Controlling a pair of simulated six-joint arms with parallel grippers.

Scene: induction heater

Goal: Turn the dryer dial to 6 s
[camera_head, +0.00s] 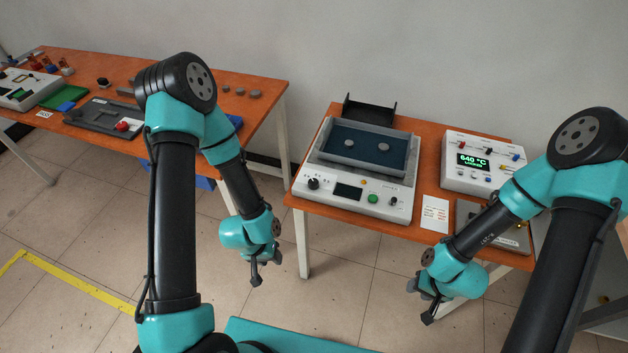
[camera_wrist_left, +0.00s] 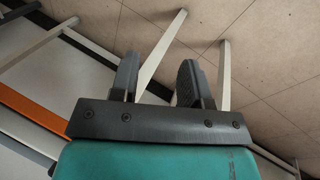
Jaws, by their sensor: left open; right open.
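The white machine with a tray on top (camera_head: 405,207), apparently the dryer, stands on the right-hand orange table. Its small black dial (camera_head: 313,184) is at the left end of the front panel, beside a dark display (camera_head: 347,191) and a green button (camera_head: 373,199). The dial's setting is too small to read. My left gripper (camera_head: 257,277) hangs left of and below the dial, in front of the table, apart from it. It is open and empty in the left wrist view (camera_wrist_left: 157,80). My right gripper (camera_head: 422,303) is open and empty in front of the table.
A white unit (camera_head: 460,178) reading 640 °C stands right of the machine, and a paper label (camera_head: 435,214) lies between them. A black bracket (camera_head: 369,112) stands behind. Another orange table (camera_head: 262,92) with equipment is at the left. Floor shows between the tables.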

